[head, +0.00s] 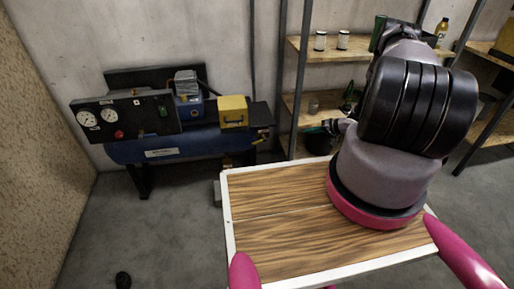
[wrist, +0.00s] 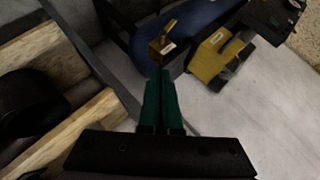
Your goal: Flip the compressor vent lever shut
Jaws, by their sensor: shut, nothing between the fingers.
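The compressor stands against the back wall at the left in the head view, with a blue tank (head: 175,146). A small yellow-brown block at the right end of the tank (head: 262,134) looks like the vent lever's mount. In the wrist view this labelled block (wrist: 160,48) has a short lever (wrist: 170,26) sticking up and away from it. My gripper (wrist: 161,74) has dark green fingers, shut and empty. Their tips appear just below the block in the wrist view; I cannot tell whether they touch it. In the head view my arm hides most of the gripper.
A larger yellow box (head: 233,111) sits beside the block, also in the wrist view (wrist: 214,58). A gauge panel (head: 125,116) is at the compressor's left. A wooden shelf rack (head: 330,55) with dark metal posts stands close on the right. Floor in front of the compressor is mostly clear.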

